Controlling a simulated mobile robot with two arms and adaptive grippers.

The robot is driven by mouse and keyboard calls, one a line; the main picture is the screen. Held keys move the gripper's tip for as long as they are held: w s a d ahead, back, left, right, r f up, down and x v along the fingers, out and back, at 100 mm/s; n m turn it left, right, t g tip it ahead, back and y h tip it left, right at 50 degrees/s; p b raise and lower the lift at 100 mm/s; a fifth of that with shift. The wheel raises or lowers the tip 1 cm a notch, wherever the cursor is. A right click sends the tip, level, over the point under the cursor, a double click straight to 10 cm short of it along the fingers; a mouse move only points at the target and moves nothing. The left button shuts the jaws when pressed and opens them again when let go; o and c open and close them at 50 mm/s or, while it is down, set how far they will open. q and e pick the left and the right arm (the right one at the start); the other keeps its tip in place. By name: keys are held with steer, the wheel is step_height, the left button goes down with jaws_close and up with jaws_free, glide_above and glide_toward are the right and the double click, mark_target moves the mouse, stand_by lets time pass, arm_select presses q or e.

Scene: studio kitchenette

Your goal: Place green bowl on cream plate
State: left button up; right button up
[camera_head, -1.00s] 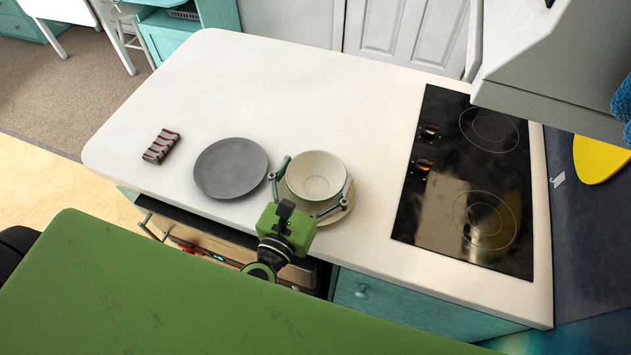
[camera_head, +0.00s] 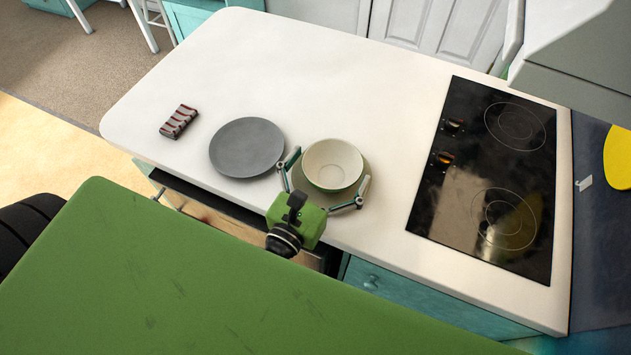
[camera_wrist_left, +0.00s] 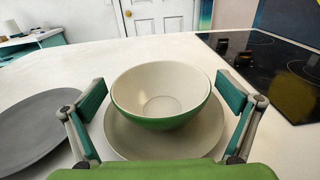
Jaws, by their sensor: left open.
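The green bowl (camera_head: 332,164), cream inside and green outside, sits upright on the cream plate (camera_head: 366,172) on the white counter. In the left wrist view the bowl (camera_wrist_left: 160,98) stands near the middle of the cream plate (camera_wrist_left: 128,142), which shows around it. My left gripper (camera_head: 326,180) is open at the near side of the bowl, one finger on each side. In the left wrist view the fingers of my left gripper (camera_wrist_left: 162,110) stand clear of the bowl's wall, with gaps on both sides. My right gripper is not in view.
A grey plate (camera_head: 247,147) lies left of the cream plate, and a striped packet (camera_head: 179,122) lies farther left. A black cooktop (camera_head: 485,175) is set in the counter to the right. The counter behind the bowl is clear.

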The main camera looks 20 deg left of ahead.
mark_target(319, 187)
arm_select(q)
steer(key=s+b, duration=0.1)
steer(key=s, duration=0.2)
steer(key=s+b, duration=0.2)
steer(key=s, duration=0.1)
steer(key=s+b, duration=0.2)
steer(key=s, duration=0.1)
steer(key=shift+s+a, duration=0.35)
steer(key=shift+s, duration=0.05)
steer(key=shift+s+a+r+b, duration=0.1)
steer(key=shift+s+r+b, duration=0.25)
steer(key=shift+s, duration=0.2)
steer(key=shift+f, duration=0.1)
